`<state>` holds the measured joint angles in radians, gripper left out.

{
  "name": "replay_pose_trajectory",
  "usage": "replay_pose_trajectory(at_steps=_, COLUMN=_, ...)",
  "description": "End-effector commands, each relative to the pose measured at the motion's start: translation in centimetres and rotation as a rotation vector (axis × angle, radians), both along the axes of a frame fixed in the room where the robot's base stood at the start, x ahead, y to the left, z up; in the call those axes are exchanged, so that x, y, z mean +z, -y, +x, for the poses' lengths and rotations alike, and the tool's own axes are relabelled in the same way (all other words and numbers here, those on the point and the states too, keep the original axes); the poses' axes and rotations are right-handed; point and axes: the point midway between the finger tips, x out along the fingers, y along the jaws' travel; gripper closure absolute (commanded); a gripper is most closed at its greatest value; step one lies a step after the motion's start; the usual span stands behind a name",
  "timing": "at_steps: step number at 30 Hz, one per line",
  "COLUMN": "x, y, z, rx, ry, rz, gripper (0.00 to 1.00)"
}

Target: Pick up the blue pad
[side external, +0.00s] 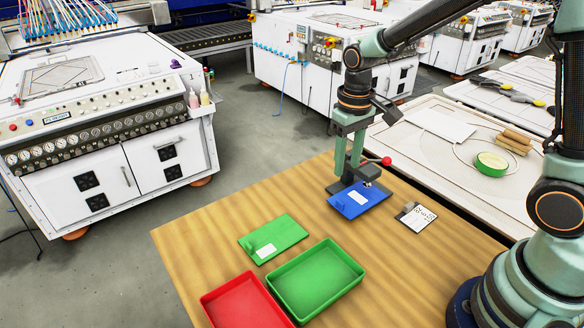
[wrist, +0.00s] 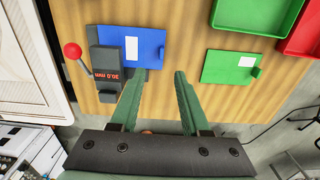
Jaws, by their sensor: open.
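The blue pad (side external: 352,203) lies flat on the wooden table with a white label on it. It also shows in the wrist view (wrist: 152,38), above my fingertips. A dark gauge (side external: 346,184) with a red ball lever stands at one edge of the pad and covers part of it; its red display (wrist: 108,77) shows in the wrist view. Whether the gauge grips the pad, I cannot tell. My gripper (side external: 348,172) is open and empty, its two green fingers pointing down beside the gauge. In the wrist view the fingertips (wrist: 156,79) are apart with bare wood between them.
A green pad (side external: 285,233) with a white label and small tab lies left of the blue pad. A green tray (side external: 331,297) and a red tray (side external: 246,303) stand at the front. A black-and-white card (side external: 418,218) lies to the right. Bare wood separates these.

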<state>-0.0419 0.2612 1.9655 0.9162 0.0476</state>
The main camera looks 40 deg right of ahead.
Motion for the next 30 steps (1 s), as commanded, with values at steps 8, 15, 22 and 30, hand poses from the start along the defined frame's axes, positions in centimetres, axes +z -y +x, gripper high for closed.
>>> replay_pose_trajectory(at_steps=8, x=-4.5, y=0.0, z=-0.1, rx=0.0, ry=-0.003, rz=0.0, gripper=0.54)
replay_pose_trajectory(at_steps=15, x=-6.2, y=-0.1, z=-0.2, rx=0.0, ry=-0.002, rz=0.0, gripper=0.54)
replay_pose_trajectory(at_steps=22, x=-9.4, y=-0.3, z=-0.3, rx=0.0, ry=-0.004, rz=0.0, gripper=0.54)
replay_pose_trajectory(at_steps=30, x=-10.8, y=-0.3, z=-0.2, rx=0.0, ry=0.001, rz=0.0, gripper=0.54)
